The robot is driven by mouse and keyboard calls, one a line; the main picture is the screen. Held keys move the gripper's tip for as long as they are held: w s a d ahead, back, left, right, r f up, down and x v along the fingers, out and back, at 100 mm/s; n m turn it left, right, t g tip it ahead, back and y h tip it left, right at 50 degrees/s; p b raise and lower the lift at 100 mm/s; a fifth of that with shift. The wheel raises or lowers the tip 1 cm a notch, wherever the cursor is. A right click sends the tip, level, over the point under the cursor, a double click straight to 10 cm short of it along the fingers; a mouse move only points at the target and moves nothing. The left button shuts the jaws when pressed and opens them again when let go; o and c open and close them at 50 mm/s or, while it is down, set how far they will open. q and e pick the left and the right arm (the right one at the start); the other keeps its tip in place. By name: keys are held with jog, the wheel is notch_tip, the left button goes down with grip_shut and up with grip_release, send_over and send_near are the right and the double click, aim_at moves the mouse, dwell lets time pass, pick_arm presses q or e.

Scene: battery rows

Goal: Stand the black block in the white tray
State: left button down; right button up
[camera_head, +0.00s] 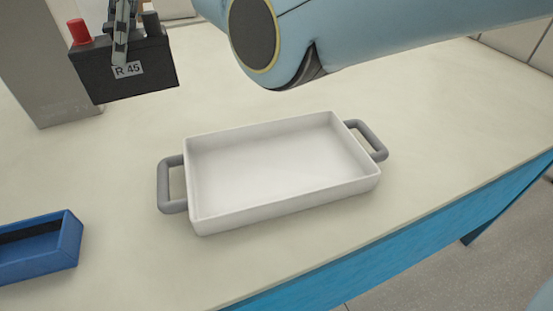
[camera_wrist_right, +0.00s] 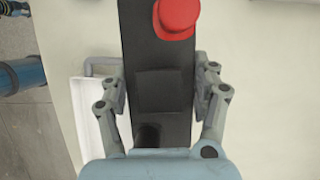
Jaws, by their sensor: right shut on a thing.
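The black block (camera_head: 135,75) has a red and a dark terminal on top and a label reading "R 45". It is upright, at the upper left of the head view. My right gripper (camera_head: 121,40) is shut on it from above, and its fingers also show on both sides of the block in the right wrist view (camera_wrist_right: 163,88). The white tray (camera_head: 290,205) lies on the table in the middle of the head view, with a grey handle at each end. It is empty and apart from the block. My left gripper is not in view.
A blue open box (camera_head: 60,262) stands at the left front on the pale table (camera_head: 440,120). A grey upright panel (camera_head: 50,85) stands at the back left. The table's blue front edge (camera_head: 400,250) runs below the tray. The table right of the tray is clear.

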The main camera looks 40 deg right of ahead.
aim_at(164, 33)
jog(key=shift+m+t, duration=0.3)
jog(key=shift+m, duration=0.3)
jog(key=s+d+p, duration=0.1)
jog(key=d, duration=0.1)
jog(key=s+d, duration=0.1)
jog(key=d, duration=0.1)
jog(key=s+d+p, duration=0.1)
jog(key=d, duration=0.1)
jog(key=shift+s+d+r+p, duration=0.2)
jog(key=shift+s+r+p, duration=0.05)
jog(key=shift+r+p, duration=0.05)
jog(key=s+d+f+p, duration=0.2)
jog(key=s+d+p, duration=0.15)
jog(key=s, duration=0.55)
jog(key=s+d+f+n+p, duration=0.1)
jog(key=s+d+p, duration=0.25)
jog(key=s, duration=0.55)
jog(key=s+d+f+p, duration=0.2)
jog(key=s+d, duration=0.3)
jog(key=s, duration=0.4)
jog(key=shift+w+a+f+b, duration=0.3)
jog(key=shift+w+f, duration=1.5)
jog(key=shift+w, duration=0.05)
jog(key=shift+w+a+f+b, duration=0.25)
jog(key=shift+w+f+b, duration=0.05)
jog(key=shift+w+f, duration=1.5)
jog(key=shift+w+a+f+b, duration=0.3)
jog(key=shift+w+f, duration=1.5)
jog(key=shift+w, duration=0.05)
